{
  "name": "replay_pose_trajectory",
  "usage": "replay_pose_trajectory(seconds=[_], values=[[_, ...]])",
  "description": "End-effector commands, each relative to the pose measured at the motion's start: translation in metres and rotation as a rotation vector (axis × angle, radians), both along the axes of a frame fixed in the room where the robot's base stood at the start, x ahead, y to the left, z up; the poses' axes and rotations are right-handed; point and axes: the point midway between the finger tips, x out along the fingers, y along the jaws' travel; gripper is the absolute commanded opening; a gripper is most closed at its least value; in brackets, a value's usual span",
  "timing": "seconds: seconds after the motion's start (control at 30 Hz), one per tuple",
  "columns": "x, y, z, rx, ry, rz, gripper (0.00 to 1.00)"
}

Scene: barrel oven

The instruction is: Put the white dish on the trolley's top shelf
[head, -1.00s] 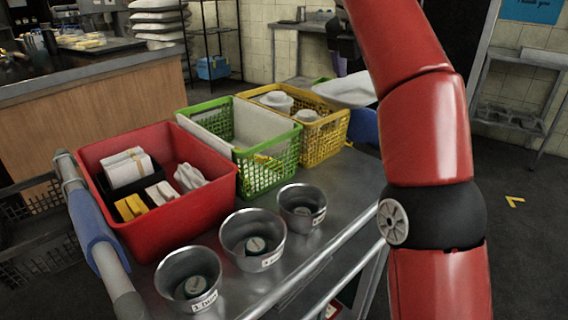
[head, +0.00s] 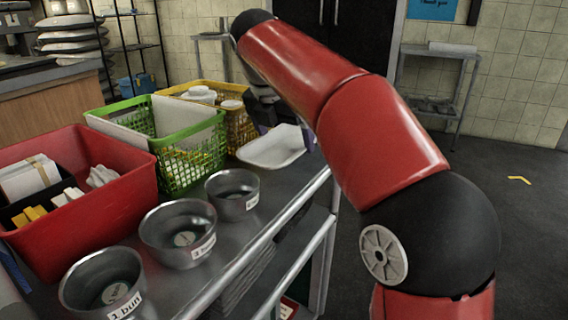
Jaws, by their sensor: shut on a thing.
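The white dish (head: 272,149) is a shallow rectangular tray. It is at the right side of the trolley's top shelf (head: 285,187), in front of the yellow basket. It looks level and very low over the metal surface; I cannot tell whether it touches. My gripper (head: 299,138) is shut on the dish's right edge, its fingers mostly hidden behind my red arm.
A red bin (head: 105,210), a green basket (head: 190,160) and a yellow basket (head: 240,128) line the back of the shelf. Several metal bowls (head: 178,234) stand along the front. A wall table (head: 440,75) is at the right, with open floor before it.

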Motion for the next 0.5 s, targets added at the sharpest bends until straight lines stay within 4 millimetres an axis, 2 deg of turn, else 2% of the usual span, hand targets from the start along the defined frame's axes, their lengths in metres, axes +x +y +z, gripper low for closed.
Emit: replay_pose_trajectory(seconds=[0.17,0.33,0.5], values=[[0.0,0.0,-0.012,0.0,0.0,-0.001,0.6],[0.0,0.0,-0.038,-0.001,0.0,0.0,0.6],[0.0,0.0,-0.041,0.001,-0.002,-0.001,0.6]])
